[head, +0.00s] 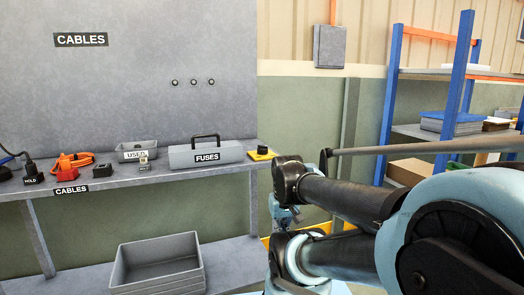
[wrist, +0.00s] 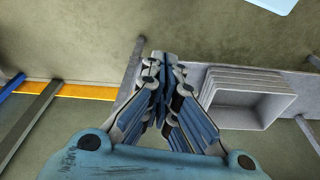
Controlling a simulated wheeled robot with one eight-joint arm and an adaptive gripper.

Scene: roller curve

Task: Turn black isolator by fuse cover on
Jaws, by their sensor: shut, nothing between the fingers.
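A small yellow box with a black knob on top, which looks like the isolator (head: 262,153), sits at the right end of the grey bench. The knob's on or off position is too small to tell. The grey fuse cover (head: 207,154), marked FUSES with a black handle, lies just left of it. My gripper (wrist: 161,62) is shut and empty in the wrist view, with its fingers together. In the head view, my arm extends from the right, ending below and right of the isolator, apart from it. The isolator is not visible in the wrist view.
On the bench (head: 105,183) are a grey USED tray (head: 133,157), an orange cable (head: 68,162) and small black blocks. A grey crate (head: 158,277) sits on the lower shelf; it also shows in the wrist view (wrist: 240,117). A blue-post rack (head: 388,105) stands at right.

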